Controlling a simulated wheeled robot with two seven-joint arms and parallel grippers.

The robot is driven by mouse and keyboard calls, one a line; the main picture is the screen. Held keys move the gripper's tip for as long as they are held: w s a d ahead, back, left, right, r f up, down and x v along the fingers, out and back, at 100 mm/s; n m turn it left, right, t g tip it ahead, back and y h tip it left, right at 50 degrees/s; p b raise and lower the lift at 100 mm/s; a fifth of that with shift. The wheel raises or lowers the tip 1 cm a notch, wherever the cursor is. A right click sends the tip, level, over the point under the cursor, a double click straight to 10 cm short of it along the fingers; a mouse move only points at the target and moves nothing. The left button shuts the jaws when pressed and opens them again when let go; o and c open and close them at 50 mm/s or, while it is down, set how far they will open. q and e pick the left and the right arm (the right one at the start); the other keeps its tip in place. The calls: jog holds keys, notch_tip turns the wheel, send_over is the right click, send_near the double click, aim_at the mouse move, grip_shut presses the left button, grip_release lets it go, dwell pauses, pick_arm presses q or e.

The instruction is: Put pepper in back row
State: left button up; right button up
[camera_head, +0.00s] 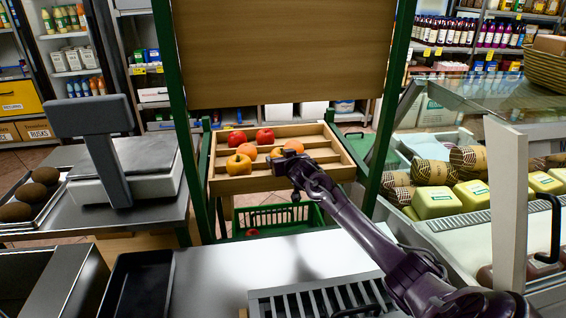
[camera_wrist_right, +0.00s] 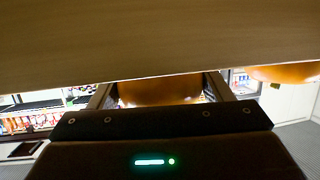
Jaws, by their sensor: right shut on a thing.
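My right gripper (camera_head: 288,157) is over the right part of a slatted wooden crate (camera_head: 338,172). It is shut on an orange, rounded pepper (camera_head: 293,147), largely hidden by the gripper in the head view. In the right wrist view the orange pepper (camera_wrist_right: 160,92) sits between the two fingers, under a wooden board. Two red pieces (camera_head: 265,136) lie in the crate's back row. An orange piece (camera_head: 247,150) and a yellow one (camera_head: 238,164) lie nearer the front on the left. Another orange piece (camera_head: 277,152) is beside my gripper. My left gripper is out of view.
A green basket (camera_head: 270,218) hangs below the crate with a red piece in it. Green posts (camera_head: 390,90) and a wooden board (camera_head: 280,50) frame the crate. A scale (camera_head: 140,170) stands left; a glass-topped cheese counter (camera_head: 500,95) is right.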

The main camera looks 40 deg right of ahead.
jog(key=shift+f, duration=0.4)
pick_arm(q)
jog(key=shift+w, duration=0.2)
pick_arm(e)
jog(key=shift+f, duration=0.1)
jog(key=o, duration=1)
jog(key=shift+f, duration=0.15)
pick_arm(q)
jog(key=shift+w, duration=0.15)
